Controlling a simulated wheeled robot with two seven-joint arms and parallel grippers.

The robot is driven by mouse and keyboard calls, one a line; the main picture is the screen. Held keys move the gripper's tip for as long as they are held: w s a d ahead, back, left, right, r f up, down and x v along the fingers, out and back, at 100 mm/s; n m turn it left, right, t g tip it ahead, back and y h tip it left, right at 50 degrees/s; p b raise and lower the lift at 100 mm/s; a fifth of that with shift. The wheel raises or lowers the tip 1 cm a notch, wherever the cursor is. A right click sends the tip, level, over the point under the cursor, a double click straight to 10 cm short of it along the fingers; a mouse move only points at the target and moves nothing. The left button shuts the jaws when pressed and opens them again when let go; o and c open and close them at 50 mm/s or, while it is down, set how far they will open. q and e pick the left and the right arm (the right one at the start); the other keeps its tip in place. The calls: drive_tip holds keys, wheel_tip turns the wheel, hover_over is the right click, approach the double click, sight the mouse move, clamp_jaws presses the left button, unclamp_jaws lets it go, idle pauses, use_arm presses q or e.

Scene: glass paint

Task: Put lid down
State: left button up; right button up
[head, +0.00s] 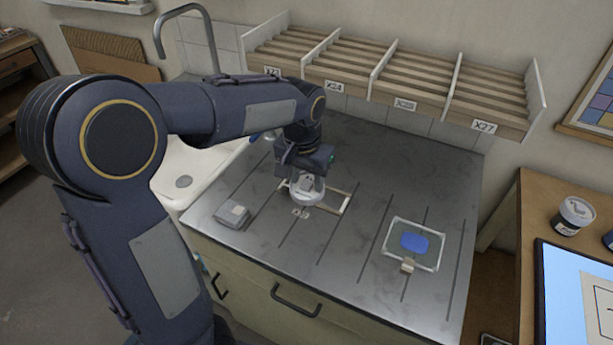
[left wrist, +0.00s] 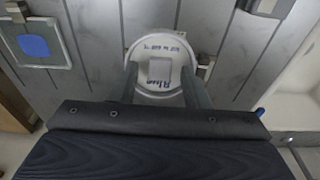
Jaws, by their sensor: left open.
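A round white lid (head: 306,191) with a grey block-like knob lies at the middle of the metal worktop, over or against a pale rectangular frame (head: 346,203). In the left wrist view the lid (left wrist: 148,48) carries blue lettering that reads "Blue". My left gripper (head: 309,178) is right above the lid. In the left wrist view its two fingers (left wrist: 159,76) stand apart on either side of the knob, with a gap showing, so it is open. Whether the lid rests fully on the worktop is hard to tell. My right gripper is not in view.
A framed glass piece with a blue paint patch (head: 414,243) lies at the right, a small wooden block (head: 407,265) at its front edge. A grey box (head: 232,214) sits left. A sink (head: 187,181) and a slatted rack (head: 398,75) border the worktop (head: 352,265).

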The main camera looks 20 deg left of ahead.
sight(304, 187)
use_arm(q)
drive_tip(key=o, duration=0.5)
drive_tip(key=shift+c, duration=0.2)
drive_tip(key=r, duration=0.5)
drive_tip(key=s+r, duration=0.1)
drive_tip(key=r, duration=0.1)
drive_tip(key=shift+r, duration=0.4)
clamp_jaws()
